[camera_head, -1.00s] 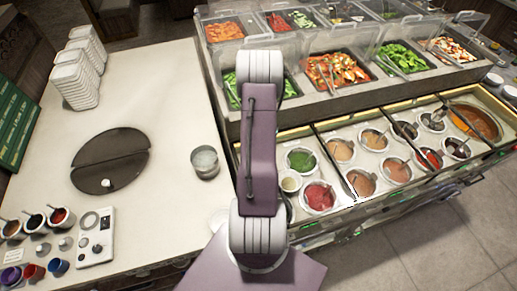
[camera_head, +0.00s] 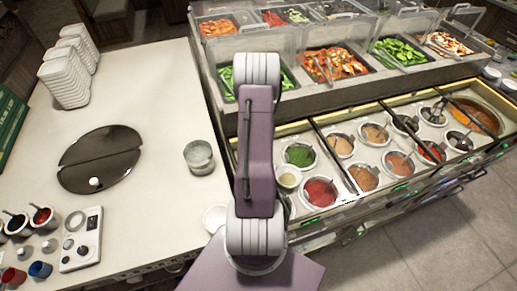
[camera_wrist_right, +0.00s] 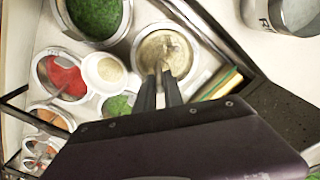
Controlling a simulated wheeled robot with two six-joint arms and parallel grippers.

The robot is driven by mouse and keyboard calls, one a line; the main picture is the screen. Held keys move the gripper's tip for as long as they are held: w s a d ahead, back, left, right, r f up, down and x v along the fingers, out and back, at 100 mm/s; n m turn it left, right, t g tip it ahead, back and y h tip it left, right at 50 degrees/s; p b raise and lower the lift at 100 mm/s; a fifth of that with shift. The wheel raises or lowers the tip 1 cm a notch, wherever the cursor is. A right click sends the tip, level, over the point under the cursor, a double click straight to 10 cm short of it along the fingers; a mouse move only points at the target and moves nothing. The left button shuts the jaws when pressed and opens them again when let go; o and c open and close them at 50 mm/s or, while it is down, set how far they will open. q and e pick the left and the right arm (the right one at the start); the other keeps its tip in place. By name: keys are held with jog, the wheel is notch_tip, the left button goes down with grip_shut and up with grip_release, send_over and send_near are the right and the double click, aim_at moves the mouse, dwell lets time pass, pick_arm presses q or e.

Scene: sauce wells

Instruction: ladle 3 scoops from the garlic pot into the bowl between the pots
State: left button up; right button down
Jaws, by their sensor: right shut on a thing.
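The pot with pale beige contents (camera_wrist_right: 155,45), which looks like the garlic pot, lies just beyond my right gripper (camera_wrist_right: 160,88) in the right wrist view. That gripper's two dark fingers are close together, shut on what appears to be the ladle (camera_wrist_right: 174,52), whose lower part is in the pot. A small white bowl (camera_wrist_right: 105,72) with cream-coloured contents sits between the pots; it also shows in the head view (camera_head: 288,178). In the head view my purple arm hides the garlic pot and the gripper. My left gripper is not in view.
A green-sauce pot (camera_head: 299,155) and a red-sauce pot (camera_head: 320,192) stand beside the bowl, with several more sauce pots to the right. A metal canister (camera_head: 199,157) stands on the white counter (camera_head: 165,95), left of the wells. Food trays line the back.

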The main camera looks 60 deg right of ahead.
jog(key=f+b, duration=0.1)
jog(key=f, duration=0.2)
jog(key=shift+d+f+b, duration=0.15)
jog(key=shift+d+b, duration=0.05)
jog(key=shift+b, duration=0.15)
notch_tip(320, 180, down, 2)
jog(key=shift+a+f+b, duration=0.1)
jog(key=shift+f+b, duration=0.05)
jog(key=shift+b, duration=0.7)
jog(key=shift+f+b, duration=0.35)
jog(key=shift+f, duration=0.25)
jog(key=shift+r, duration=0.1)
notch_tip(320, 180, up, 7)
jog(key=p, duration=0.6)
jog(key=shift+r+p, duration=0.2)
jog(key=shift+p, duration=0.1)
jog(key=shift+r, duration=0.1)
